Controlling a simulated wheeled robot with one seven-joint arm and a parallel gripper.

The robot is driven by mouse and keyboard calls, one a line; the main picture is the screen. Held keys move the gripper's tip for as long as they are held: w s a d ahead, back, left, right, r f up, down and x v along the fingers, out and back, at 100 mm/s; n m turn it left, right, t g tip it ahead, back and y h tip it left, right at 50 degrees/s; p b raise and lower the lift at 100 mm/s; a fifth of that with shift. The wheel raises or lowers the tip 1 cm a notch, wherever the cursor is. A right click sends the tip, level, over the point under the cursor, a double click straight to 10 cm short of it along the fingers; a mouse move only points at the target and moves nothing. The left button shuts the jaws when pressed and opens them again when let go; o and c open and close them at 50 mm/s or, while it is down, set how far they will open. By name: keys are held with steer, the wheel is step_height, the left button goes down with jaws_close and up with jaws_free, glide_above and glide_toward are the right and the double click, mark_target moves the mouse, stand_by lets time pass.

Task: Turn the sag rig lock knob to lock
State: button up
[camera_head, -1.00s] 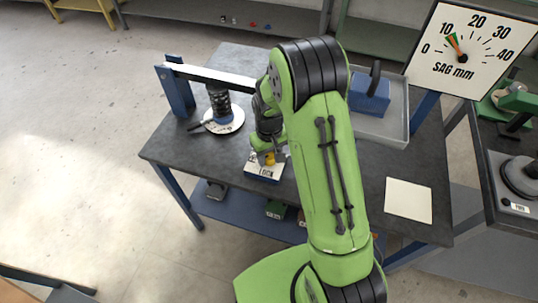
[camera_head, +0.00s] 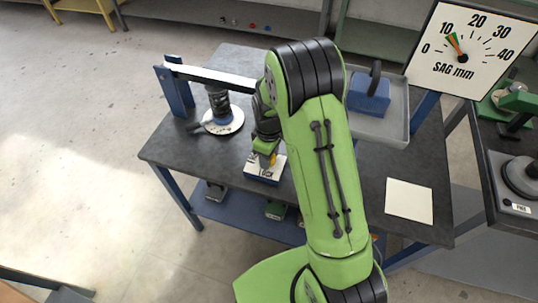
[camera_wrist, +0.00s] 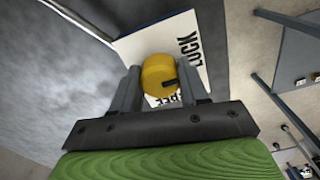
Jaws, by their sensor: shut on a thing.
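The yellow lock knob (camera_wrist: 159,76) sits on a white plate (camera_wrist: 135,45) printed "LOCK" and "FREE". In the wrist view my gripper (camera_wrist: 160,85) has one finger on each side of the knob and is shut on it. A dark mark on the knob points toward the right finger, near the lettering. In the head view the knob (camera_head: 272,159) is a small yellow spot on the white-topped blue block (camera_head: 262,172), partly hidden by my gripper. The sag rig (camera_head: 210,75) has a white beam over a black spring on a round white base.
A gauge board marked "SAG mm" (camera_head: 466,75) stands at the right, its needle near 10. A grey tray (camera_head: 393,125) holds a blue block with a black post. A blank white sheet (camera_head: 408,200) lies at the bench's right.

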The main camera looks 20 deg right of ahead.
stand_by(0.3)
steer(key=o, duration=1)
steer(key=shift+o, duration=0.2)
steer(key=shift+r, duration=0.1)
step_height(320, 180, up, 16)
steer(key=p, duration=0.3)
steer(key=shift+p, duration=0.35)
